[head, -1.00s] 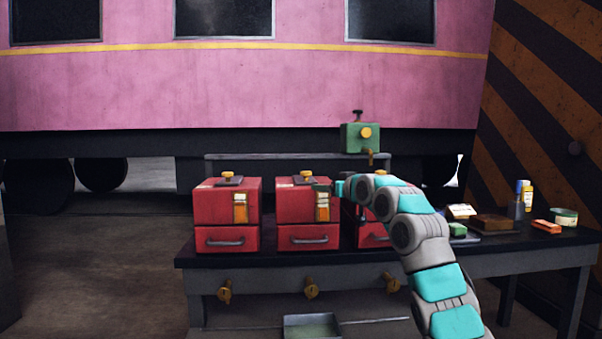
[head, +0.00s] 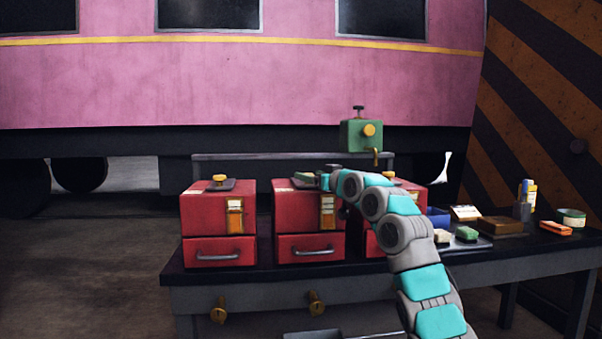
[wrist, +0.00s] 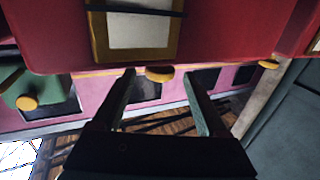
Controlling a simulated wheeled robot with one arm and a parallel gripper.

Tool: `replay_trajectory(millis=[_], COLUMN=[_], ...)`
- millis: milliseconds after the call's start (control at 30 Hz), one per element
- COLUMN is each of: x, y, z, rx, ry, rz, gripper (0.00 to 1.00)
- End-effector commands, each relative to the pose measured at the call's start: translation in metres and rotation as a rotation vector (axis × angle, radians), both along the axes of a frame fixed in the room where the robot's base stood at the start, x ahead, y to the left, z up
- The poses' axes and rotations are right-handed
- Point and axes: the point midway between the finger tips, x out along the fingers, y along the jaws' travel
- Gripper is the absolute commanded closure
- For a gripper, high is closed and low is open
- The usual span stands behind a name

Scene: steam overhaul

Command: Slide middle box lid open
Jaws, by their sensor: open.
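Three red boxes stand in a row on the dark bench. The middle box (head: 290,212) has an orange-framed label on its front and a drawer handle below. Its dark lid (head: 283,184) is on top, and the lid's knob is hidden behind my gripper in the head view. My gripper (head: 311,181) is over the top of this box. In the wrist view, which looks upside down, my gripper (wrist: 158,80) has its two fingers spread, with a yellow knob (wrist: 160,73) seen between the tips. I cannot tell whether they touch it.
The left box (head: 215,213) has a yellow lid knob; the right box (head: 368,243) is partly behind my arm. A green device (head: 361,136) stands behind. Small items, including a brown block (head: 500,226) and an orange block (head: 555,228), lie at the bench's right.

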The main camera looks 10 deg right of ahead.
Motion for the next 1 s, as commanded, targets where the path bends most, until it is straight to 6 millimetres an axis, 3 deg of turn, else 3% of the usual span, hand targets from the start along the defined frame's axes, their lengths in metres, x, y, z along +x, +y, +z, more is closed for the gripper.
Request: replay_trajectory(millis=[400, 933, 1000], x=[0.042, 0.053, 0.053], y=[0.018, 0.021, 0.021], z=[0.003, 0.0, 0.0], rx=[0.004, 0.001, 0.001], ry=[-0.001, -0.002, -0.002], rz=[0.0, -0.001, -0.001], gripper=[0.24, 0.24, 0.31])
